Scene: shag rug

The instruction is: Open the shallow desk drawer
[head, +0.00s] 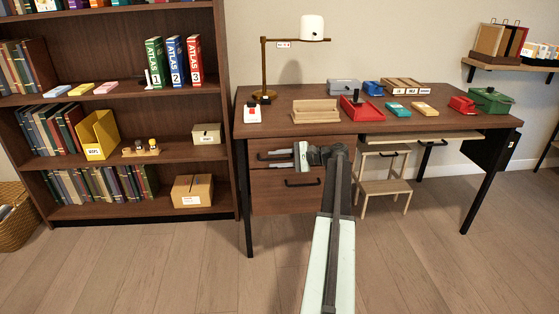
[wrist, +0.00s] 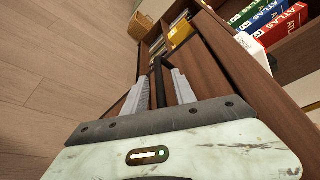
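The brown desk (head: 330,122) has two drawers at its left. The upper, shallower drawer (head: 265,143) has a dark bar handle (head: 266,157) and looks closed. The deeper lower drawer (head: 270,194) below it has its own dark handle. My gripper (head: 291,154) is at the upper drawer's front, at the right part of its handle. In the wrist view, the dark handle bar (wrist: 159,85) runs between the two grey fingers of my gripper (wrist: 159,78). Narrow gaps show between fingers and bar, so the gripper looks open around it. My gripper hides part of the drawer front.
A bookshelf (head: 228,120) stands close at left. A lamp (head: 264,70) and boxes stand on the desk. The floor in front is clear.

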